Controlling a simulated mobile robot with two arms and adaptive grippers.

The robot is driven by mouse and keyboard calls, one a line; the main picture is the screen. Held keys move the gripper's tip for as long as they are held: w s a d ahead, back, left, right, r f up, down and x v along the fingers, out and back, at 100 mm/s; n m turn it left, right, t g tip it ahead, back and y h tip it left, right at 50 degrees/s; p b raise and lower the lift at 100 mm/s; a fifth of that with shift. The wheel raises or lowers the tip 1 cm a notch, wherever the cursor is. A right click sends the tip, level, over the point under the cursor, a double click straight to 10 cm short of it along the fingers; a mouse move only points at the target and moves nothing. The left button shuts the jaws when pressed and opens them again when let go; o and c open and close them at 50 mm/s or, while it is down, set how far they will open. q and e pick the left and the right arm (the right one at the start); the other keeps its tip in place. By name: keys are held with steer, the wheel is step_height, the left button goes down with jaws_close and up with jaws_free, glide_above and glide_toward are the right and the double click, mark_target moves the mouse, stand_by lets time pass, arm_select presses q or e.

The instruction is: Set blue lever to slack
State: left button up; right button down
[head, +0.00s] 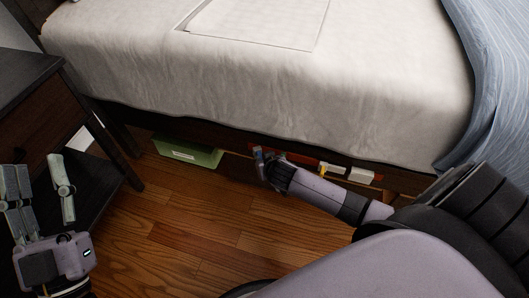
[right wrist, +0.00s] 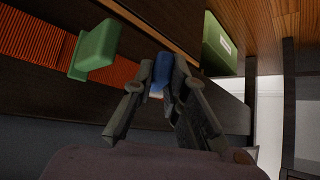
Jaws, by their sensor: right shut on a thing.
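The blue lever (right wrist: 160,74) stands between the fingers of my right gripper (right wrist: 155,88) in the right wrist view. The fingers are closed on it, and they hide its lower part. In the head view my right gripper (head: 264,165) reaches under the bed's edge, with a small bit of blue at its tip. I cannot read any marking for slack or the lever's exact setting. My left gripper (head: 40,188) is open and empty at the lower left, beside the dark nightstand.
A green bin (head: 190,155) sits on the floor under the bed; it also shows in the wrist view (right wrist: 217,45). A green block (right wrist: 95,50) stands by a red ribbed strip (right wrist: 38,35). Small white boxes (head: 360,174) lie right of my gripper. The wooden floor (head: 190,215) is clear.

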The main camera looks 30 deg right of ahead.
arm_select(q)
step_height(320, 180, down, 4)
steer(key=w+g+y, duration=0.1)
steer(key=w+g, duration=0.1)
steer(key=g, duration=0.1)
steer(key=s+r+t+h+b, duration=0.1)
steer(key=s+r+t+h, duration=0.1)
steer(key=s+r+t, duration=0.2)
steer(key=shift+r+t, duration=0.3)
steer(key=shift+r, duration=0.75)
arm_select(e)
steer(key=shift+w+a+m+g+h, duration=0.45)
steer(key=shift+m+h, duration=0.35)
steer(key=shift+m, duration=0.45)
steer(key=shift+w+a+m+g+h, duration=0.25)
steer(key=shift+a+m+g+h, duration=0.45)
steer(key=shift+m, duration=0.6)
steer(key=shift+w+a+m+g+h, duration=0.4)
steer(key=shift+m+h, duration=0.5)
steer(key=shift+m, duration=0.35)
arm_select(q)
steer(key=shift+a, duration=0.1)
arm_select(e)
steer(key=shift+r, duration=0.1)
steer(key=c, duration=1.9)
jaws_free()
arm_select(q)
steer(key=shift+w, duration=0.1)
arm_select(e)
steer(key=shift+s, duration=0.1)
